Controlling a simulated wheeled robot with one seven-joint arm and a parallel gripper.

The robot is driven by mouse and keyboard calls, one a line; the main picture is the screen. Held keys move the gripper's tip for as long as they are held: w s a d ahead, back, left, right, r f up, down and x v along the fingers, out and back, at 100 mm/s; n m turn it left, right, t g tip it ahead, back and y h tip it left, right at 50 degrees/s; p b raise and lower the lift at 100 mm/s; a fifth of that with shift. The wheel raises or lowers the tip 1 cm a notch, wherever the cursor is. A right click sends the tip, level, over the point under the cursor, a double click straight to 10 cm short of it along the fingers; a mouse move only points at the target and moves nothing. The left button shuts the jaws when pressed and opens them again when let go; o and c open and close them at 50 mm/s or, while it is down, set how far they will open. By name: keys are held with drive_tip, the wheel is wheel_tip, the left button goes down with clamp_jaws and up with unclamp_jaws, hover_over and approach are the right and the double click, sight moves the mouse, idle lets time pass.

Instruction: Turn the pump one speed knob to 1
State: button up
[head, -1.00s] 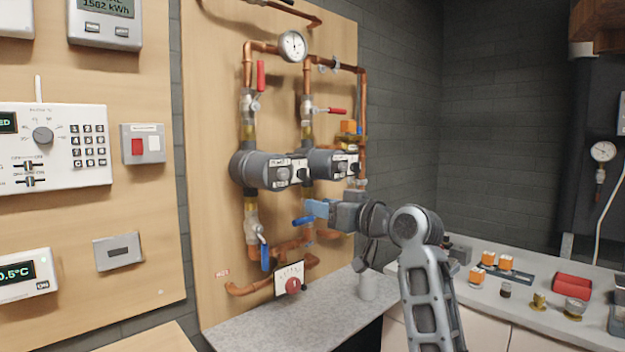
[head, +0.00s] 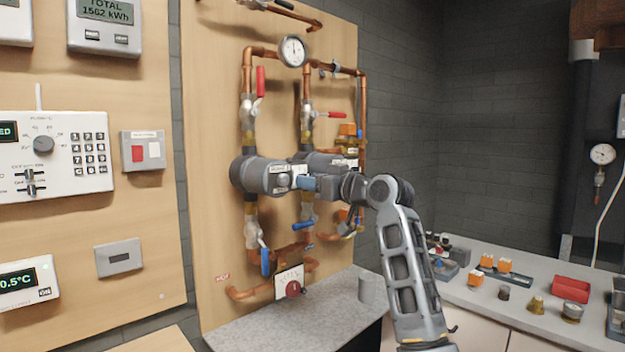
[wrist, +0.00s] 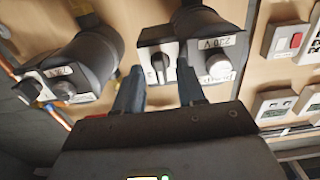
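Two grey pumps sit side by side on the copper pipework. The left pump (head: 262,176) shows at the right of the wrist view (wrist: 215,50), with a 220 V label and a round silver cap. Beside it is a white-faced box with a black speed knob (wrist: 159,66), its pointer ridge roughly upright in the wrist view. My gripper (head: 306,183) is at this knob box. In the wrist view, its blue-grey fingers (wrist: 159,84) are apart, one on each side below the knob; whether they touch it is unclear. The right pump (head: 328,162) is partly hidden by my gripper. Pump numbers are unreadable.
A blue-handled valve (head: 303,226) is just below my gripper, and a red-handled valve (head: 332,114) is above. A grey counter (head: 290,318) lies below. Control panels (head: 60,150) are on the left board.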

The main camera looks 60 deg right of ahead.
drive_tip(key=shift+w, duration=0.1)
clamp_jaws()
idle(0.3)
drive_tip(key=shift+f+n+b, duration=0.1)
drive_tip(key=shift+n+b, duration=0.2)
drive_tip(key=shift+b, duration=0.2)
drive_tip(key=n+b, duration=0.8)
drive_tip(key=shift+n+b, duration=0.3)
idle(0.4)
unclamp_jaws()
